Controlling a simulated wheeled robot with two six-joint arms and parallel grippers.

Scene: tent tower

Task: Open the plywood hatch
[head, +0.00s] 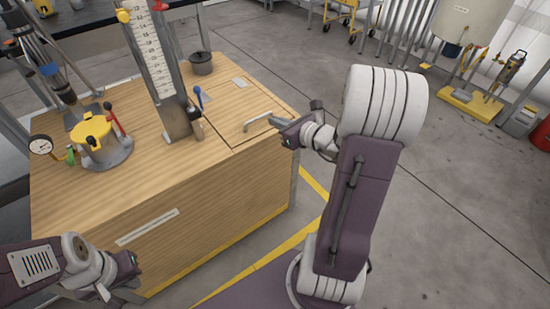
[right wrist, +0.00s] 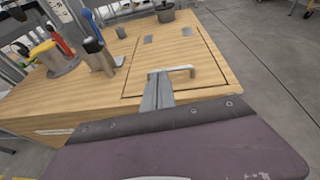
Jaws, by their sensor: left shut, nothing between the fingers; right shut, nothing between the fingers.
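The plywood hatch (head: 232,112) lies flat and closed in the top of the wooden cabinet. It also shows in the right wrist view (right wrist: 165,55), with two small metal plates along its far edge. A pale bar handle (head: 258,120) sits near the hatch's near right edge; it shows too in the right wrist view (right wrist: 182,70). My right gripper (head: 280,125) is shut and empty, beside the handle's right end; in the right wrist view its fingers (right wrist: 157,92) appear close to the handle, and I cannot tell if they touch. My left gripper (head: 138,293) is shut and empty, low before the cabinet's front.
On the cabinet (head: 150,180) stand a yellow-topped pot (head: 93,138), a gauge (head: 41,146), a tall ruler column (head: 155,60), a blue-handled lever (head: 199,98) and a dark lidded pot (head: 201,63). Grey floor (head: 440,190) right of the cabinet is clear.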

